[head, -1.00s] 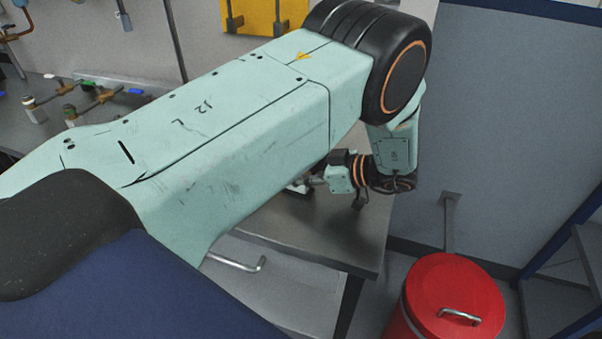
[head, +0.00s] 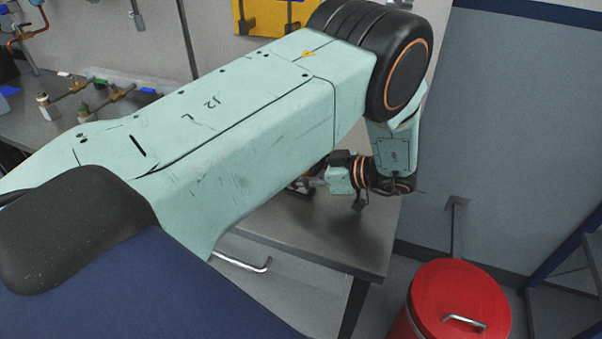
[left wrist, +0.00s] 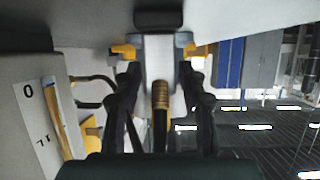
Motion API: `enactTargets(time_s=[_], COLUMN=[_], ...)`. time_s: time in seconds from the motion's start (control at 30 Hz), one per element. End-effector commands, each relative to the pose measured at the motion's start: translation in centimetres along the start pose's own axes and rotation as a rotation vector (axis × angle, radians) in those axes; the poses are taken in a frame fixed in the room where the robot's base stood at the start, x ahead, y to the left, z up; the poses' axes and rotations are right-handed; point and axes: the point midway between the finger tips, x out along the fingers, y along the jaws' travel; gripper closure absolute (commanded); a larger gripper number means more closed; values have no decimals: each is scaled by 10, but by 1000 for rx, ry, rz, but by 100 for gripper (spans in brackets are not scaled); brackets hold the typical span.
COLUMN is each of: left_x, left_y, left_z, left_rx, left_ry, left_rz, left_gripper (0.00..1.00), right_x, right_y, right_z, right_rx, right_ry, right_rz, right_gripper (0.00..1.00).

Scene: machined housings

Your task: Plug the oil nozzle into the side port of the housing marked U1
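In the head view my left arm crosses from the left, and its gripper (head: 308,184) points left, low over the table, with its tips largely hidden behind the arm. In the left wrist view its two dark fingers (left wrist: 160,50) stand either side of a pale block with a dark end, their pads apparently touching it. A ribbed brass piece (left wrist: 160,100) lies in line with this block; together they look like the oil nozzle. A pale grey body (left wrist: 27,85) with dark characters stands at left; I cannot read a U1 mark or see a side port. My right gripper is not in view.
The grey table's (head: 345,235) front right part is bare. A red bin (head: 460,300) stands on the floor at its right. Pipes and valves (head: 75,90) sit at the back left. A yellow panel (head: 270,14) hangs on the back wall.

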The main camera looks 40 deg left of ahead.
Motion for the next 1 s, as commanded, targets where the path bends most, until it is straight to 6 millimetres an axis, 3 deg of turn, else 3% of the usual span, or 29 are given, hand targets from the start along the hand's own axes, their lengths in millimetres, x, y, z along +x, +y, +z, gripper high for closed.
enactTargets(time_s=[0.1,0.43,0.8,1.0], left_x=[0,-4,-59,-74], left_y=[0,0,1,0], left_z=[0,0,0,0], left_rx=[0,0,-1,0], left_ry=[0,0,1,0], left_rz=[0,2,3,1], left_gripper=[48,48,48,48], right_x=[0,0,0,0], right_y=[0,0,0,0], right_z=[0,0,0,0], right_rx=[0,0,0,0], right_ry=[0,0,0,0], right_rz=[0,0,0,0], right_gripper=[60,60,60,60])
